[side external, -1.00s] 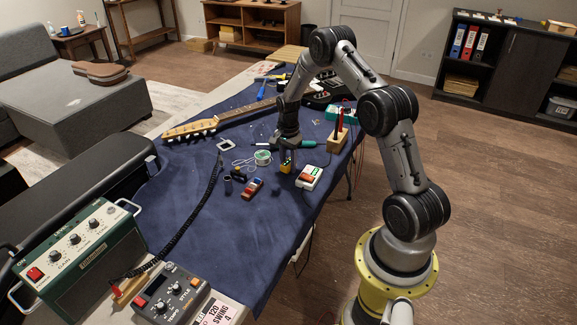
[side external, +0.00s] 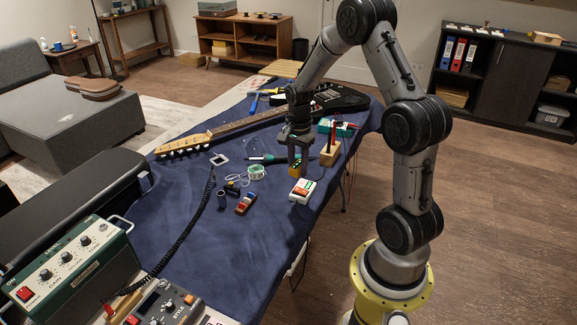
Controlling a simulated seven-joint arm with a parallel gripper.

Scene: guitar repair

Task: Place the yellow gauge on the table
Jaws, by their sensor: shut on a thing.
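The yellow gauge (side external: 294,170) is small and blocky, with a dark part on it. In the side external view it is low between the fingers of my gripper (side external: 298,162), above the blue cloth on the table (side external: 232,238). My gripper points down and is shut on the gauge. The fingers hide part of the gauge. I cannot tell whether its underside touches the cloth.
A guitar (side external: 235,125) lies behind. The cloth's front is clear.

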